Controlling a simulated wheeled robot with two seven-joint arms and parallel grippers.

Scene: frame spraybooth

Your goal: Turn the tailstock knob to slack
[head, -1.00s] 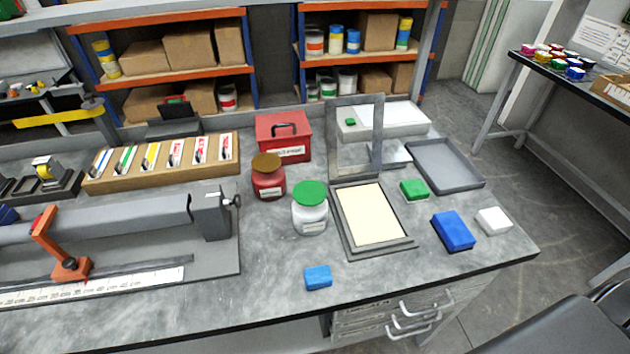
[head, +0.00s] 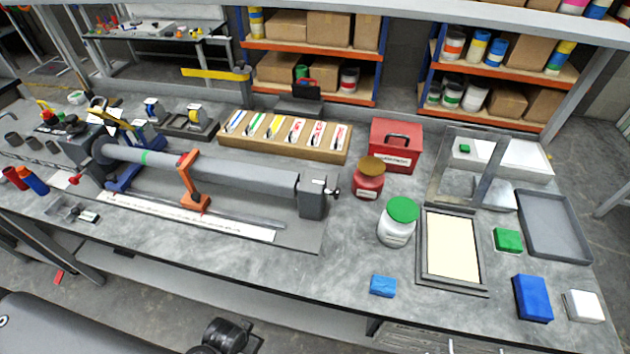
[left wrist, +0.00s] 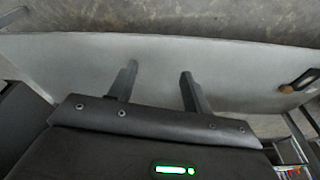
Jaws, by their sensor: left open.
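The tailstock (head: 312,196) is a grey block at the right end of the long grey bar fixture on the bench. Its small metal knob (head: 333,190) sticks out on the block's right side; its exact setting is too small to read. My left gripper (left wrist: 158,78) shows in the left wrist view, with two dark fingers apart and nothing between them. It faces a plain pale grey panel, away from the knob, which does not show there. My right gripper is in neither view.
A red jar (head: 369,180), a white jar with a green lid (head: 397,224) and a red box (head: 395,146) stand right of the tailstock. An orange arm (head: 190,182) stands along the bar. A blue block (head: 383,286) lies near the front edge. Bench space before the tailstock is clear.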

